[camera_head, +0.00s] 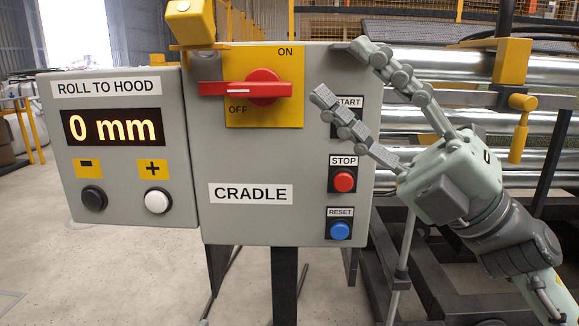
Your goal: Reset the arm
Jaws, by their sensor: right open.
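My right gripper (337,70) is open and empty in the head view. It reaches in from the lower right, and its fingers point up and left in front of the right side of the grey cradle panel (225,160). The lower finger covers the button under the START label (349,102). The red STOP button (344,182) and the blue RESET button (339,231) show below it. A red rotary switch (262,88) on a yellow plate has its handle lying level, between the ON and OFF marks. My left gripper is not in view.
A grey display box (125,205) reads "0 mm", with a black button (93,198) and a white button (157,201). A yellow part (190,22) sits on top of the panel. Shiny metal rollers (545,70) stand behind my right arm. The floor at lower left is clear.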

